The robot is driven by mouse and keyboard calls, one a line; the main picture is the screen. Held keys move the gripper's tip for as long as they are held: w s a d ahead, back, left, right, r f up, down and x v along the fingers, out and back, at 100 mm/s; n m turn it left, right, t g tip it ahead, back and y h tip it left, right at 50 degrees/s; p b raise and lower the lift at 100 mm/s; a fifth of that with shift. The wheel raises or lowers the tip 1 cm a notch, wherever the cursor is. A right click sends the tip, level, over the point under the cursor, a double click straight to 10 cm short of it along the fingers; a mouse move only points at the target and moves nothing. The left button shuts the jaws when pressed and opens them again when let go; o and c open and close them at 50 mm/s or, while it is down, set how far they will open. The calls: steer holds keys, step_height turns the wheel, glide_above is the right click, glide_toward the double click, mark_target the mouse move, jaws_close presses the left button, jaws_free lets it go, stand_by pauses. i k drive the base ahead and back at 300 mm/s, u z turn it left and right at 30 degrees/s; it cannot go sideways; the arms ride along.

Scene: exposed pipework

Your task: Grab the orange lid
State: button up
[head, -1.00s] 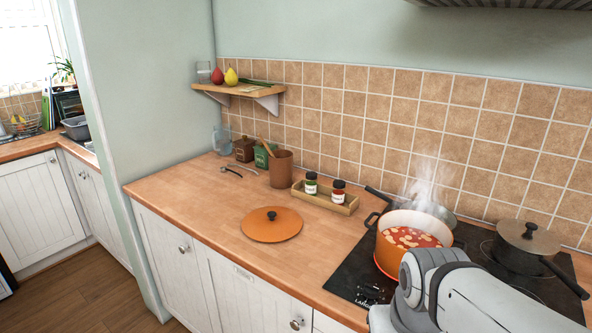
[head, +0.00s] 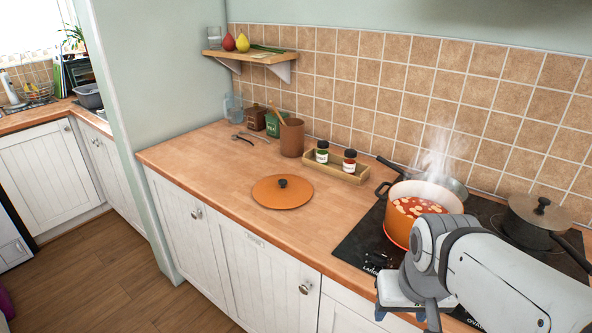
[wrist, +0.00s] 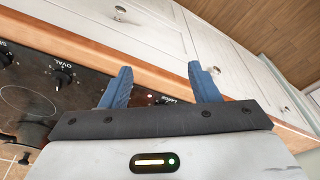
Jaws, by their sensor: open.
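The orange lid (head: 283,194) lies flat on the wooden counter (head: 200,160), left of the hob, with its dark knob up. In the wrist view my gripper (wrist: 160,84) is open and empty, its two blue fingers apart over the hob's front edge and the cabinet fronts.
A steaming orange pot (head: 408,215) of red food stands on the black hob (head: 362,245), close behind my arm. A dark lidded pot (head: 535,225) is at the right. A tray (head: 337,170) with two jars sits behind the lid. The counter around the lid is clear.

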mark_target(279, 191)
steer(key=u, duration=0.45)
steer(key=k, duration=0.5)
steer(key=u, duration=0.75)
steer(key=k, duration=0.9)
steer(key=u, duration=0.85)
steer(key=i, duration=1.05)
steer(key=z, duration=0.3)
steer(key=i, duration=1.35)
steer(key=z, duration=1.3)
steer(key=i, duration=0.75)
steer(key=z, duration=0.3)
steer(key=k, duration=0.85)
steer(key=z, duration=0.2)
steer(key=i, duration=0.75)
